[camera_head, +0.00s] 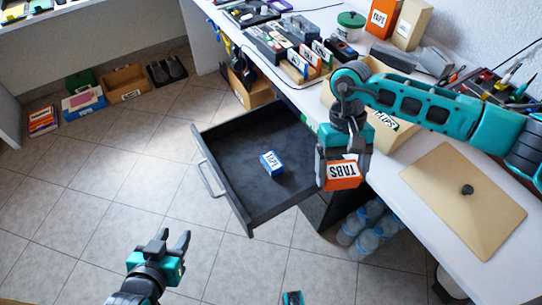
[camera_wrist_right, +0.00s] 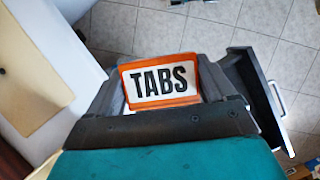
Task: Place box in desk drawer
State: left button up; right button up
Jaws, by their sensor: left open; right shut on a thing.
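An orange box with a white TABS label (camera_head: 340,174) is in my right gripper (camera_head: 342,165), which is shut on it. It is held at the right side of the open drawer, by the desk's front edge. The box also shows in the right wrist view (camera_wrist_right: 160,82), between the fingers of the right gripper (camera_wrist_right: 160,85). The dark desk drawer (camera_head: 226,197) is pulled out, and a small blue and white box (camera_head: 271,163) lies on its floor. My left gripper (camera_head: 174,240) is open and empty, low in the picture, left of and nearer than the drawer.
The white desk (camera_head: 405,190) bears a tan board with a dark knob (camera_head: 462,200), several boxes and tools. Water bottles (camera_head: 368,225) stand below the desk, right of the drawer. Boxes lie on the floor at the far left. Most of the drawer floor is clear.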

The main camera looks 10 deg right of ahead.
aim_at(252, 154)
jog(key=i+j+z, duration=0.15)
jog(key=j+z, duration=0.2)
jog(key=j, duration=0.4)
jog(key=i+j+z, duration=0.1)
jog(key=j+z, duration=0.25)
jog(key=j, duration=0.4)
jog(key=i+j+z, duration=0.2)
jog(key=j, duration=0.15)
jog(key=j+z, duration=0.25)
jog(key=i+j+z, duration=0.15)
jog(key=j, duration=0.2)
jog(key=i+j+z, duration=0.15)
jog(key=j, duration=0.25)
jog(key=j+z, duration=0.1)
jog(key=j, duration=0.25)
jog(key=i+j+z, duration=0.15)
jog(key=j, duration=0.25)
